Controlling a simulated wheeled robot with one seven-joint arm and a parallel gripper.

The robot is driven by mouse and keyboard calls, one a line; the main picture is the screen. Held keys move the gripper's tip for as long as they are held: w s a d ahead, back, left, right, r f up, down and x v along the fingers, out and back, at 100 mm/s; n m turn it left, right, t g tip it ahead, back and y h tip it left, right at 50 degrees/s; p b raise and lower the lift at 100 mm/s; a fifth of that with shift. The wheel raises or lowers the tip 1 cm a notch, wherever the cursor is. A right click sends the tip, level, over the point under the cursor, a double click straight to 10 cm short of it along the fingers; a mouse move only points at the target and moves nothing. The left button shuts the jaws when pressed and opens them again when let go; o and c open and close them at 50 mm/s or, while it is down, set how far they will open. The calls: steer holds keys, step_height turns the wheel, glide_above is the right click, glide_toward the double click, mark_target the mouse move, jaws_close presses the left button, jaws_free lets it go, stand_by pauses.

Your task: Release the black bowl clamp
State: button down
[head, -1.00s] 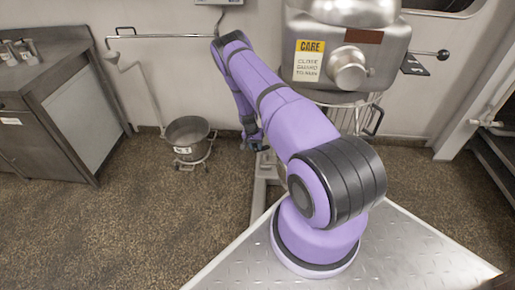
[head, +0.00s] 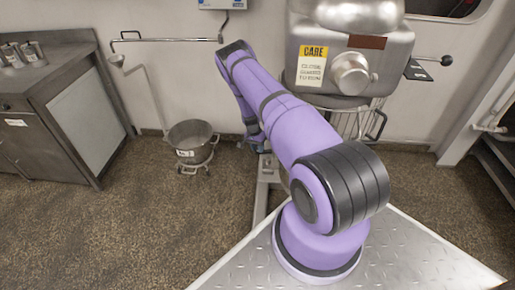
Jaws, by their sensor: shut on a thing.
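My gripper (head: 257,142) is small and partly hidden at the far end of my purple arm. It is low beside the left side of the steel mixer (head: 391,50). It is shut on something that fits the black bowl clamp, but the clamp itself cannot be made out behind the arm. The mixer's bowl is mostly hidden by my arm. A black loop handle (head: 378,124) shows at the right of the wire guard (head: 348,122).
A steel bowl on a wheeled dolly (head: 191,142) stands on the floor left of my gripper. A steel cabinet (head: 60,105) is at the far left. A wall rail (head: 165,40) runs behind. A black-knobbed lever (head: 446,60) sticks out right of the mixer. Speckled floor is clear at front left.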

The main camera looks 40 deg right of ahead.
steer(key=c, duration=0.8)
jaws_free()
steer(key=shift+w, duration=0.1)
steer(key=shift+r, duration=0.1)
steer(key=r, duration=0.3)
steer(key=w+r, duration=0.1)
steer(key=r, duration=0.3)
steer(key=w+r, duration=0.1)
steer(key=r, duration=0.2)
steer(key=shift+a+r, duration=0.2)
steer(key=shift+a, duration=0.05)
steer(key=shift+r, duration=0.1)
